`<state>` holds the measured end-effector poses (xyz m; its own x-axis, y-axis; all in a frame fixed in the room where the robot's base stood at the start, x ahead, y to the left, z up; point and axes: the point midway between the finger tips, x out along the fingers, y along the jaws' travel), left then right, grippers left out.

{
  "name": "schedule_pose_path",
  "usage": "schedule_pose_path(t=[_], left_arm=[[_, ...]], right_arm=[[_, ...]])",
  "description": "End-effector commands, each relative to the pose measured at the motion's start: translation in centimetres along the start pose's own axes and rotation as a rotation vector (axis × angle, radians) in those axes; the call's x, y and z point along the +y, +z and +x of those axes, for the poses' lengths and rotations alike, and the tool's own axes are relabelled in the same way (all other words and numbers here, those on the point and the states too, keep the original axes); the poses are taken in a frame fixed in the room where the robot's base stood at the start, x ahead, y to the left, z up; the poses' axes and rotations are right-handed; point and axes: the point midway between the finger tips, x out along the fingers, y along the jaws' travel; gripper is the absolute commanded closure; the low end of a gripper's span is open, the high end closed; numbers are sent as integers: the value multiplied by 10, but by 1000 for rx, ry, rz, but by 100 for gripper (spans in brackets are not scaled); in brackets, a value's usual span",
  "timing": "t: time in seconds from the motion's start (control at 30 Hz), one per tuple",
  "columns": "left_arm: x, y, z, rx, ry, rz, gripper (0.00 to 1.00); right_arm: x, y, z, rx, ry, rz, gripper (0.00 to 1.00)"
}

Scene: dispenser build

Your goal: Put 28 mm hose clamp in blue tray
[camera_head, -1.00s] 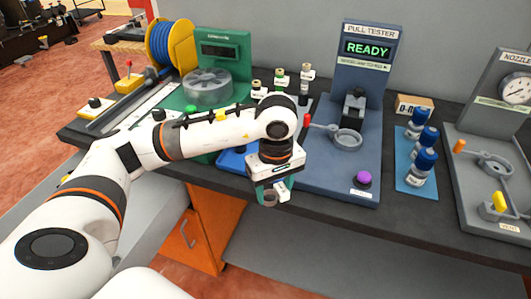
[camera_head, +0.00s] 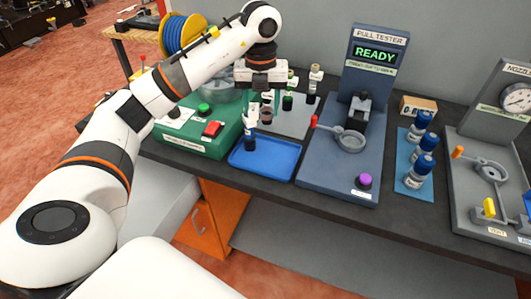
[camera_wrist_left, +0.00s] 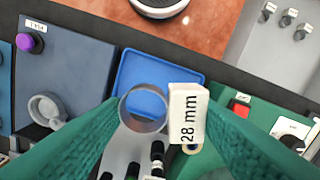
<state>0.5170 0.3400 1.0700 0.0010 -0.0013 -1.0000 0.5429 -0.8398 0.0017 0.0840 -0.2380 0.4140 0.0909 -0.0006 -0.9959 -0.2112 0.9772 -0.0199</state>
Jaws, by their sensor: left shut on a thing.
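The 28 mm hose clamp (camera_wrist_left: 143,108) is a metal ring with a white tag (camera_wrist_left: 188,116) reading "28 mm". My left gripper (camera_head: 266,108) is shut on it, with the green fingers (camera_wrist_left: 150,125) on either side in the left wrist view. The gripper is above the bench, behind the blue tray (camera_head: 268,162) in the head view. The tray, also in the left wrist view (camera_wrist_left: 184,72), lies flat, and its visible floor looks bare. The clamp and tag hide part of it. My right gripper is out of view.
A dark upright piece with a white top (camera_head: 250,138) stands at the tray's back left. The green station (camera_head: 190,145) is left of the tray, the pull tester (camera_head: 335,180) right. Several small labelled fittings (camera_head: 288,98) stand behind. Blue-capped bottles (camera_head: 421,145) are farther right.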

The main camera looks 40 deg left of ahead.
Motion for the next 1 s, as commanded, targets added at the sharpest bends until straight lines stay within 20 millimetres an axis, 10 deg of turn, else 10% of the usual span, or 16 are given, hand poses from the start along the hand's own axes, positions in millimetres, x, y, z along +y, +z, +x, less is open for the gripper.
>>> schedule_pose_path(t=[0.6,1.0], left_arm=[[-2,-1,121,-3,-3,-56,69],[-2,-1,162,-4,-2,-55,69]], right_arm=[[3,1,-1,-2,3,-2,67],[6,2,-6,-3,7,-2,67]])
